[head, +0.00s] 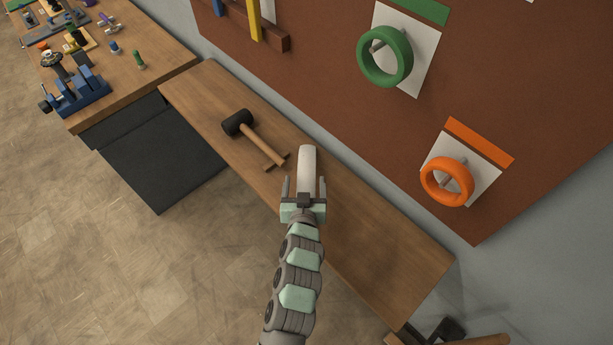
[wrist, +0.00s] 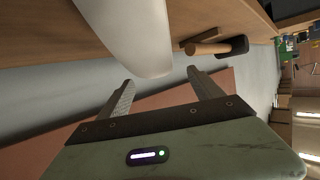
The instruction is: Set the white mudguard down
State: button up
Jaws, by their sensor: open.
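The white mudguard (head: 307,160) is a smooth, curved pale piece over the wooden bench, to the right of the mallet. In the wrist view the mudguard (wrist: 130,30) fills the upper left, its rounded end close to the gap between my fingertips. My gripper (head: 304,183) is open, with one finger on each side of the mudguard's near end in the head view. In the wrist view both fingers of my gripper (wrist: 161,78) stand apart, with no visible contact on the mudguard. The mudguard's underside is hidden, so I cannot tell if it rests fully on the bench.
A black-headed mallet (head: 258,137) lies on the bench (head: 385,255) left of the mudguard. The bench's right part is clear. A brown wall board carries a green ring (head: 362,68) and an orange ring (head: 428,188). A cluttered workbench with a blue vise (head: 80,98) stands at upper left.

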aim_at(307, 175)
jog(key=shift+d+x, duration=0.1)
jog(key=shift+x, duration=1.15)
jog(key=shift+d+x, duration=0.15)
jog(key=shift+x, duration=1.1)
jog(key=shift+r, duration=0.1)
grip_shut()
